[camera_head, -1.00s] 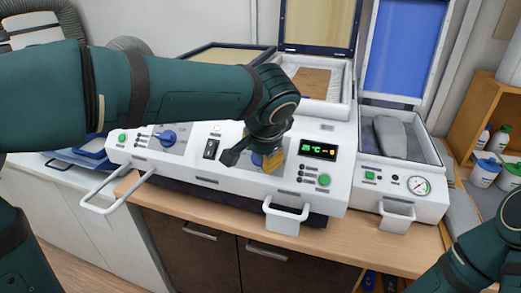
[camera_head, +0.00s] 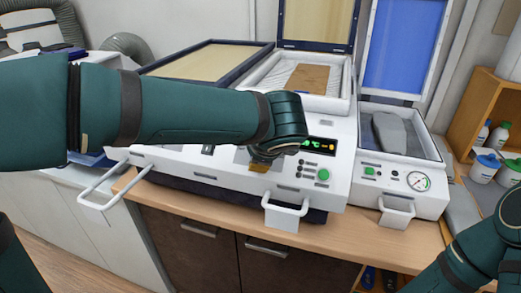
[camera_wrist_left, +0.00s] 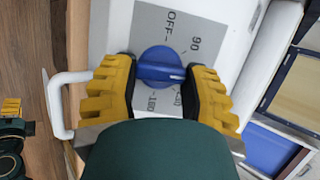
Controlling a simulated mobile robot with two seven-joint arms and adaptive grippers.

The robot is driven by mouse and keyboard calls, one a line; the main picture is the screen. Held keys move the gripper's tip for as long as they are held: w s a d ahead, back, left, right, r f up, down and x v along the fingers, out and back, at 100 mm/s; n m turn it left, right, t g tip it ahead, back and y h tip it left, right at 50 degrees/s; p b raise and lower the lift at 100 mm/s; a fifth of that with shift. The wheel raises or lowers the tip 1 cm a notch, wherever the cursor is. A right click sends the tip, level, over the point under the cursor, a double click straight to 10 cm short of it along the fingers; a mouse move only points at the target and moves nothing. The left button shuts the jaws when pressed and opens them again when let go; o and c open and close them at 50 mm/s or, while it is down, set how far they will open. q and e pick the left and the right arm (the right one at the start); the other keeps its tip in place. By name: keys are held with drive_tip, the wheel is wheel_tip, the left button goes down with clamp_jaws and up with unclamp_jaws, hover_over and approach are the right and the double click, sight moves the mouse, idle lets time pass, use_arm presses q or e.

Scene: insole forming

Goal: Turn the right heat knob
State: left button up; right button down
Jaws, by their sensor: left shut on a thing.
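The right heat knob (camera_wrist_left: 158,58) is a blue round knob with a raised ridge, on a grey scale plate (camera_wrist_left: 150,18) marked OFF and 90, with smaller numbers partly hidden. The white mark on its ridge points right in the left wrist view. My left gripper (camera_wrist_left: 162,68) is shut on the knob, one yellow finger on each side. In the head view my left gripper (camera_head: 258,167) is at the white machine's front panel, left of the green display (camera_head: 318,145), and the knob is hidden. My right gripper (camera_wrist_left: 11,107) shows small at the left wrist view's edge; its jaws are unclear.
White bar handles (camera_head: 286,217) stick out from the machine front, one (camera_wrist_left: 59,105) close to my left gripper. A second machine with a gauge (camera_head: 418,181) stands to the right. A wooden shelf with bottles (camera_head: 487,164) is farther right.

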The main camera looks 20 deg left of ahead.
use_arm(q)
drive_tip(key=shift+m, duration=0.4)
drive_tip(key=o, duration=1.2)
drive_tip(key=v, duration=1.2)
drive_tip(key=shift+f, duration=0.1)
drive_tip(key=shift+s, duration=0.1)
